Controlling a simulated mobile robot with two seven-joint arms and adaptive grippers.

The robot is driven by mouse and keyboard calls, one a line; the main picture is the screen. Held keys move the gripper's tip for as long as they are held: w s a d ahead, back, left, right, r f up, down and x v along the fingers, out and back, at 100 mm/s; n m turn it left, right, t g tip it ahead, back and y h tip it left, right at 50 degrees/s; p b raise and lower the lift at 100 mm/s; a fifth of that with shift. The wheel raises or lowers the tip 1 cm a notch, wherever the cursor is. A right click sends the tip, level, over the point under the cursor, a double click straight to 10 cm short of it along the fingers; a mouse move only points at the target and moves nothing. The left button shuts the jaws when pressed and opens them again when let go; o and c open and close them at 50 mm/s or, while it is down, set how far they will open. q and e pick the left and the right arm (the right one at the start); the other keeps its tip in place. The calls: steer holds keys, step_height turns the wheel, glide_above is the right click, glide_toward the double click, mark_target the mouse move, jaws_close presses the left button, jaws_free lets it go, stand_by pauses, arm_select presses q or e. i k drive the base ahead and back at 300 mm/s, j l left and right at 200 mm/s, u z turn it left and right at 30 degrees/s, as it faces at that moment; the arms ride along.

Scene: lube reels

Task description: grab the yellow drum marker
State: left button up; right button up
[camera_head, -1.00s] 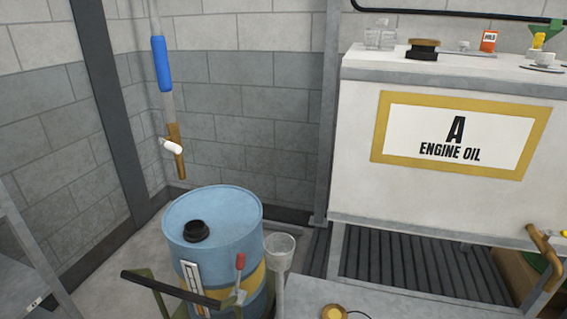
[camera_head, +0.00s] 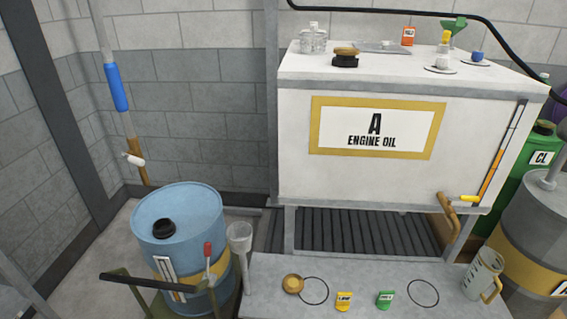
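A small yellow marker (camera_head: 344,301) with dark print too small to read for sure stands on the grey bench (camera_head: 265,285) at the bottom of the head view. A similar green marker (camera_head: 385,299) stands to its right, apart from it. A blue drum (camera_head: 178,222) with a yellow band and a black cap is on the floor at the left. Neither of my grippers is in view.
A brass-coloured disc (camera_head: 292,284) lies left of the yellow marker, by a drawn black circle. A measuring jug (camera_head: 483,274) stands at the bench's right. A clear funnel-shaped cup (camera_head: 240,238) is at its left edge. The engine oil tank (camera_head: 300,170) rises behind.

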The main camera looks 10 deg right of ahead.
mark_target(343, 299)
steer(key=z, duration=0.9)
